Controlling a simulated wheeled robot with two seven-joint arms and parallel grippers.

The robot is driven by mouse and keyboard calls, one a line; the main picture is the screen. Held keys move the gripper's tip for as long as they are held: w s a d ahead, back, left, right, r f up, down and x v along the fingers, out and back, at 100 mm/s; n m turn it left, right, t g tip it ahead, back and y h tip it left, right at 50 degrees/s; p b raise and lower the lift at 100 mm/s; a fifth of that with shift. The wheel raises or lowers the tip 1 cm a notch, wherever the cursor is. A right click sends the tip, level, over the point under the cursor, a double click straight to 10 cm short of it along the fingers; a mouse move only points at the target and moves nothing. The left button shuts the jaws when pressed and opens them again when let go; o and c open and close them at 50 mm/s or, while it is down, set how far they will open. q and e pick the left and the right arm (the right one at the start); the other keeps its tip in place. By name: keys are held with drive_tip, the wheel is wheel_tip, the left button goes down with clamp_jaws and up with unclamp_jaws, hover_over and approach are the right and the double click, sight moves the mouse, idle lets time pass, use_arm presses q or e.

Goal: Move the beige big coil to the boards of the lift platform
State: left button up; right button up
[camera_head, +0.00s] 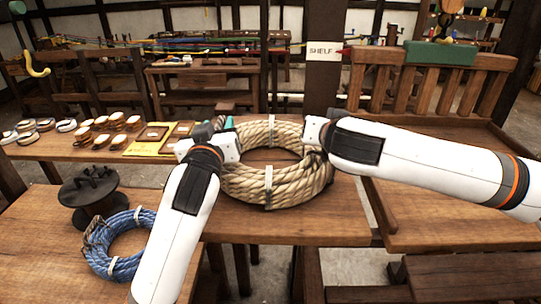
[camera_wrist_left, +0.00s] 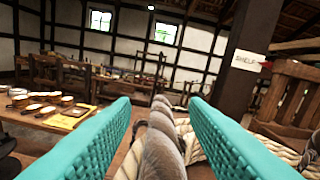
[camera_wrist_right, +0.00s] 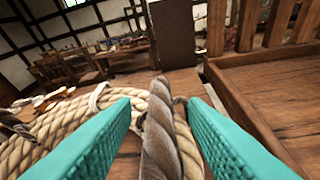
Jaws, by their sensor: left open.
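The beige big coil (camera_head: 285,185) lies flat on a wooden table, tied with pale bands. My left gripper (camera_head: 224,128) is at the coil's left side, open, with teal fingers. In the left wrist view a rope strand (camera_wrist_left: 160,135) runs between its fingers. My right gripper (camera_head: 318,132) is at the coil's right side; its fingertips are hidden in the head view. In the right wrist view its fingers stand apart with a strand (camera_wrist_right: 160,130) between them. A boarded wooden platform (camera_head: 450,220) with a slatted rail, seemingly the lift platform, is at the right.
A blue coil (camera_head: 122,250) and a dark spool (camera_head: 88,190) are on the front left table. Several small bands and a yellow sheet (camera_head: 150,143) lie left of the beige coil. A dark post with a shelf sign (camera_head: 323,51) stands behind. The platform boards look bare.

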use_arm(q)
drive_tip(key=shift+c, duration=0.5)
use_arm(e)
drive_tip(key=shift+c, duration=0.6)
use_arm(q)
clamp_jaws()
use_arm(e)
clamp_jaws()
use_arm(q)
drive_tip(key=shift+f, duration=0.1)
drive_tip(key=shift+r, duration=0.3)
use_arm(e)
drive_tip(key=shift+w+r, duration=0.1)
drive_tip(key=shift+r, duration=0.15)
